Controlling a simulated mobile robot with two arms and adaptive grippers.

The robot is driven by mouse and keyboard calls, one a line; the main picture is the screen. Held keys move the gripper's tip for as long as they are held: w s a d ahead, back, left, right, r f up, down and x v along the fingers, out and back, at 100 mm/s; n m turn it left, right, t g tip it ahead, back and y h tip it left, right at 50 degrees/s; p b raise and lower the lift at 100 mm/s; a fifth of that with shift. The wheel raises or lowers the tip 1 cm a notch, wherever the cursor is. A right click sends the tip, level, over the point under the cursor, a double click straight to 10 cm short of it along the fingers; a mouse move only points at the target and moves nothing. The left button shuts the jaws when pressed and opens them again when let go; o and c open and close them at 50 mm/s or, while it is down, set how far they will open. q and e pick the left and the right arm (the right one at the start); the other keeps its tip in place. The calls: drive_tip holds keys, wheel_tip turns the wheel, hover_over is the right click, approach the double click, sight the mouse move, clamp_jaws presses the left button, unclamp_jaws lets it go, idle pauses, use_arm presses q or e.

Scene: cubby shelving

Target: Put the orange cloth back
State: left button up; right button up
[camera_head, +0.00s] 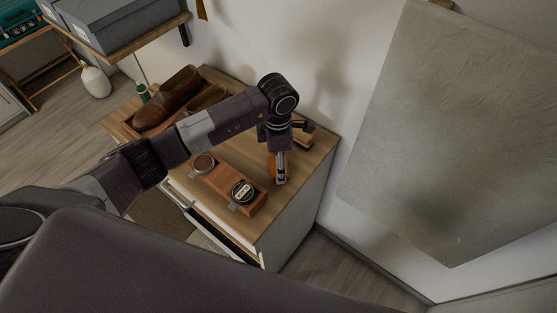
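The orange cloth (272,168) shows as a small orange patch on the wooden cabinet top, right at the fingers of my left gripper (279,178). Most of it is hidden by the gripper. My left arm reaches in from the left and bends down at the wrist, so the gripper points at the cabinet top. The fingers are too small and dark to tell whether they are closed on the cloth. My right gripper is not in view.
Left of the gripper, a wooden tray (222,187) holds round tins. Brown shoes (172,93) lie in a wooden box behind my arm. A brush-like item (304,137) lies near the wall. A grey panel (460,135) is at the right. The cabinet's front right corner is clear.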

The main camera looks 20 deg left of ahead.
use_arm(q)
drive_tip(key=shift+f, duration=0.2)
drive_tip(key=shift+f, duration=0.1)
drive_tip(key=shift+f+b, duration=0.15)
drive_tip(key=shift+b, duration=0.15)
drive_tip(key=o, duration=0.8)
drive_tip(key=shift+o, duration=1.1)
drive_tip(key=shift+r, duration=0.25)
